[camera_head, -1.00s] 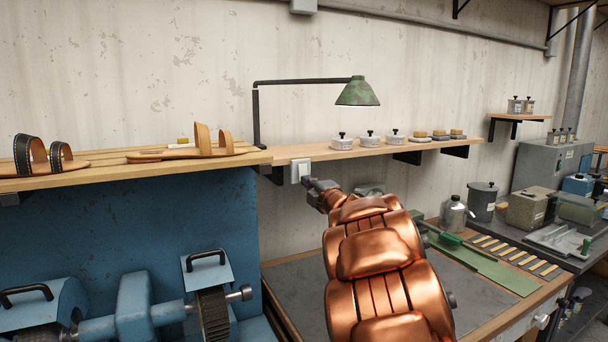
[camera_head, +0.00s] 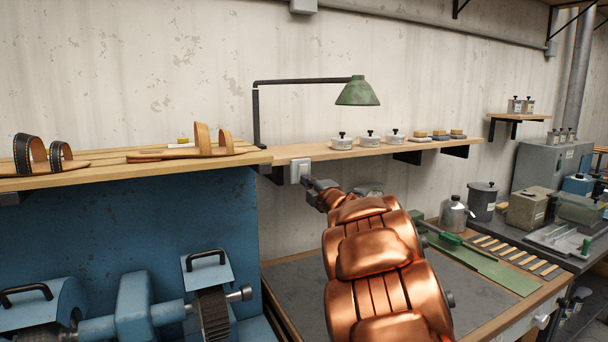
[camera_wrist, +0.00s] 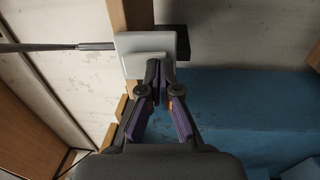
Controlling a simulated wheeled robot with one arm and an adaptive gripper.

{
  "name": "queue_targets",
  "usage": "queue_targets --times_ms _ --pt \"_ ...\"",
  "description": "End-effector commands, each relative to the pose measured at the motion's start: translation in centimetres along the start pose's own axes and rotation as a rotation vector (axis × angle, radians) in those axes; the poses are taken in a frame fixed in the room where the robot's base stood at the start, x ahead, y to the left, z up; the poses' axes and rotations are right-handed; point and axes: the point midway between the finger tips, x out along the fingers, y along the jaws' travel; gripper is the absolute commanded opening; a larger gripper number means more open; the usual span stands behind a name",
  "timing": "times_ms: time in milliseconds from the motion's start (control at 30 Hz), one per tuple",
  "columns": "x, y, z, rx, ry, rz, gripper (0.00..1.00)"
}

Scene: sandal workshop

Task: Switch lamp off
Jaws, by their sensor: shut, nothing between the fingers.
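The lamp (camera_head: 358,92) has a green shade on a black arm and stands on the wall shelf. I cannot tell whether it is lit. My gripper (camera_head: 312,184) is shut and empty, at the lower right of the switch. In the wrist view the fingertips of my gripper (camera_wrist: 160,64) meet at the edge of the raised rocker on the switch plate (camera_wrist: 128,43). They overlap it in the picture; whether they press on it I cannot tell.
The wooden shelf (camera_head: 310,150) runs just above my gripper and carries several white pots and brushes at right. Sandals (camera_head: 195,145) lie on the left shelf. A blue machine (camera_head: 135,305) stands at lower left. The workbench (camera_head: 480,315) is below my arm.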

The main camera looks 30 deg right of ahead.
Motion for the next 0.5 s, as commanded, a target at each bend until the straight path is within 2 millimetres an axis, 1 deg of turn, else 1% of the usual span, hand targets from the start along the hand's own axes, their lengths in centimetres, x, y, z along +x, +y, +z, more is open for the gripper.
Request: queue_targets --times_ms 500 --pt "-4.1 0.4 0.1 0.0 -0.002 0.0 0.0"
